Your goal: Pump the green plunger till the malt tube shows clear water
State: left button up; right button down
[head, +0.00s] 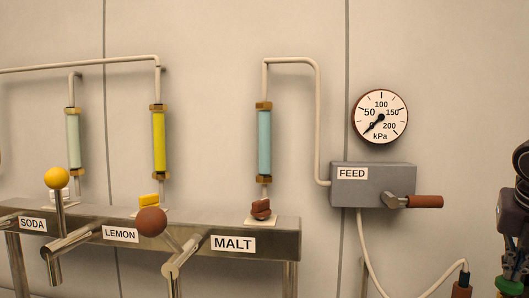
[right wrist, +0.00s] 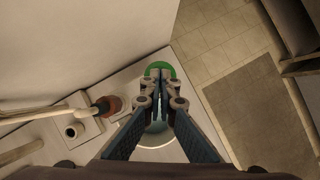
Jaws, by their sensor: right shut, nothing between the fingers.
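The malt tube (head: 264,142) stands upright behind the MALT label (head: 233,244) in the head view; its contents look pale blue and see-through. The green plunger (right wrist: 160,66) shows in the right wrist view as a green arc just beyond my fingertips; the fingers hide part of it. My right gripper (right wrist: 159,82) is shut and empty, over or close beside the plunger; I cannot tell if they touch. In the head view only part of my right gripper (head: 514,215) shows at the right edge. My left gripper is not in view.
The soda tube (head: 73,140) is pale and the lemon tube (head: 159,141) yellow. A steel rail (head: 190,227) carries taps with round knobs. The grey FEED box (head: 373,184) has a red-handled lever. The pressure gauge (head: 381,117) needle points near 0. Pipes (right wrist: 40,115) lie left of my fingers.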

notch_tip(320, 180, up, 6)
jog(key=p, duration=0.4)
jog(key=shift+f, duration=0.2)
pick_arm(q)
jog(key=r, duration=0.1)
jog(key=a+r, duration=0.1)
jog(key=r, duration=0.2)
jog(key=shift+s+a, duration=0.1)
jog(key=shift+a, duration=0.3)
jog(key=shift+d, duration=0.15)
pick_arm(e)
jog(key=shift+r+p, duration=0.4)
jog(key=shift+p, duration=0.1)
pick_arm(q)
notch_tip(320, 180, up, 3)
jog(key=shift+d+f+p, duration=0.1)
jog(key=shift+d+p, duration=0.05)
jog(key=shift+p, duration=0.95)
pick_arm(e)
jog(key=w+v, duration=0.1)
jog(key=v, duration=1.4)
jog(key=shift+d+r, duration=0.3)
jog(key=shift+d, duration=0.1)
